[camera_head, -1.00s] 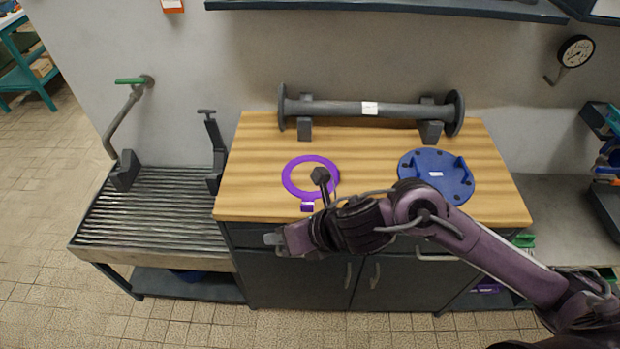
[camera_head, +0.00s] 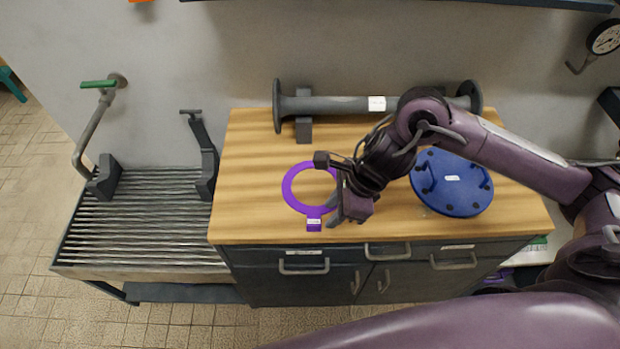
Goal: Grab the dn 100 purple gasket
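The purple gasket (camera_head: 290,191) is a flat ring lying on the wooden top of the workbench (camera_head: 250,165), left of the middle. Its small tab with a white label (camera_head: 314,223) points to the front edge. My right gripper (camera_head: 336,218) points down at the ring's right side, close to the tab. It hides part of the ring's right edge. Whether its fingers touch the gasket, and how far apart they are, cannot be made out. My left gripper is not in view.
A blue round flange (camera_head: 455,195) with handles lies right of my gripper. A grey flanged pipe (camera_head: 335,104) rests on supports at the back. A slatted rack (camera_head: 140,225) stands to the left. The bench top left of the gasket is clear.

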